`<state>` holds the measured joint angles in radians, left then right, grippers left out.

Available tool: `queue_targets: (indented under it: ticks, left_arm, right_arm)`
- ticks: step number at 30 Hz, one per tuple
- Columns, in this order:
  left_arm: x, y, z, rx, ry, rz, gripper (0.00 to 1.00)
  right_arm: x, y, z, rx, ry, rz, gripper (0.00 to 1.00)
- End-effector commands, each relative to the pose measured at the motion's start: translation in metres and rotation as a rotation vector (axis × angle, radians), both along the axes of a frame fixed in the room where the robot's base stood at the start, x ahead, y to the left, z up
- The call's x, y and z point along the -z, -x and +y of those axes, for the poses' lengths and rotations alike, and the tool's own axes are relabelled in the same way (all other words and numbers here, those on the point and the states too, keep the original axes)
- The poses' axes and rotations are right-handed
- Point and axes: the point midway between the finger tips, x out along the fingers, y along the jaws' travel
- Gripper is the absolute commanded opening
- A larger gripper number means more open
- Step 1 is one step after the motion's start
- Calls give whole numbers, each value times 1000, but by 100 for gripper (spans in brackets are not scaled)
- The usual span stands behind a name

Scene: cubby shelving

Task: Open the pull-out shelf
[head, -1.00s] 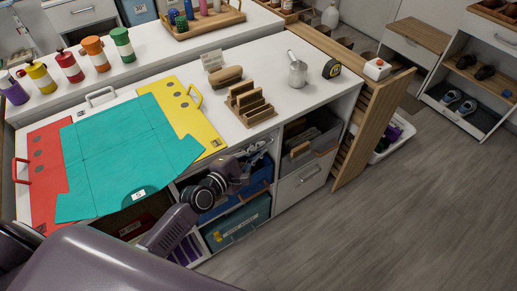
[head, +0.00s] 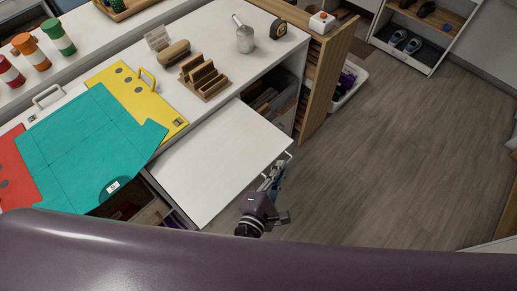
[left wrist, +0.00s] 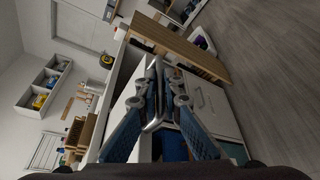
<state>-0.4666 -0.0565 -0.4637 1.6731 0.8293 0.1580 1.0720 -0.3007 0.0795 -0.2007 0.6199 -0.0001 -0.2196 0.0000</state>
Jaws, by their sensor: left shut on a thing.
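The pull-out shelf (head: 218,160) is a flat white board. It sticks far out of the cabinet front, below the white counter top. Its metal bar handle (head: 289,156) is on its front edge, at the right corner as seen in the head view. My left gripper (head: 275,174) is at that edge, shut on the handle. In the left wrist view the left gripper's fingers (left wrist: 160,78) close around the metal handle, with blue pads on both sides. The exact contact is partly hidden by the fingers. My right gripper is in neither view.
A tall wooden pull-out panel (head: 325,75) stands to the right. The grey floor (head: 400,150) is open beyond it.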

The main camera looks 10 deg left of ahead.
Motion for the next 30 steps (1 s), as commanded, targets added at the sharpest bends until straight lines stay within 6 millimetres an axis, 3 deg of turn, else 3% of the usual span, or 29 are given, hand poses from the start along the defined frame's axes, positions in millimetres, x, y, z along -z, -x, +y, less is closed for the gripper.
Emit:
queue_targets:
  ticks: [3,10,24,27,30]
  left_arm:
    - [1,17,-21,1,2,2,0]
    - [1,33,-42,0,0,0,0]
    - [0,37,-47,0,-1,-1,0]
    - [0,37,-47,0,-1,-1,14]
    - [0,37,-47,-1,-1,-1,14]
  right_arm:
    - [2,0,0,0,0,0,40]
    - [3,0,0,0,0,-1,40]
    - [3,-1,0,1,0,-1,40]
    - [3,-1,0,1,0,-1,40]
    - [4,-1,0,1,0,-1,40]
